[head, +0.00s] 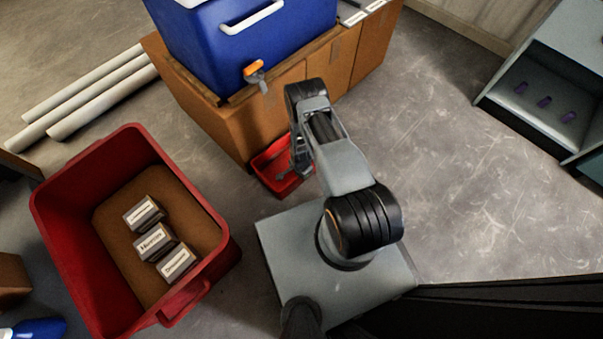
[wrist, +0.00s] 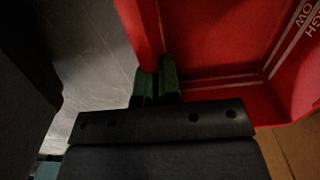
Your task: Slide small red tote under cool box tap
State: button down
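The small red tote (head: 268,160) sits on the floor against the foot of a brown cabinet, partly hidden by my arm. The blue cool box (head: 240,45) stands on the cabinet; its orange tap (head: 254,71) juts over the front edge, above the tote and slightly left of its middle. My gripper (head: 286,175) reaches down to the tote's right side. In the wrist view, my gripper's green fingers (wrist: 156,82) are close together on either side of the tote's wall (wrist: 153,45), shut on it. White lines and lettering show inside the tote (wrist: 235,45).
A large red bin (head: 215,225) with several labelled blocks stands at the left. White pipes (head: 90,90) lie behind it. The brown cabinet (head: 215,125) blocks the space behind the tote. A grey shelf unit (head: 540,115) stands at the right; the floor between is clear.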

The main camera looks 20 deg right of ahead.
jog(key=c, duration=1.2)
grip_release()
jog(key=shift+c, duration=0.2)
jog(key=shift+r, duration=0.1)
notch_tip(320, 180, up, 14)
jog(key=p, duration=0.5)
jog(key=shift+f, duration=0.2)
jog(key=shift+r, duration=0.1)
jog(key=w+a+r+n+t+p, duration=0.2)
jog(key=r+p, duration=0.5)
jog(key=r, duration=1.5)
jog(key=w+d+r+n+p, duration=0.15)
jog(key=r+n+p, duration=0.45)
jog(key=r, duration=1.5)
jog(key=s+r+n+p, duration=0.2)
jog(key=s+r+p, duration=0.3)
jog(key=r, duration=0.6)
jog(key=s+a+r+n+t+p, duration=0.1)
jog(key=s+r+p, duration=0.4)
jog(key=r, duration=0.6)
jog(key=s+a+r+n+p, duration=0.1)
jog(key=s+r+n+p, duration=0.2)
jog(key=r, duration=0.8)
jog(key=s+p, duration=0.2)
jog(key=shift+s+a+r+t+p, duration=0.15)
jog(key=shift+t+p, duration=0.15)
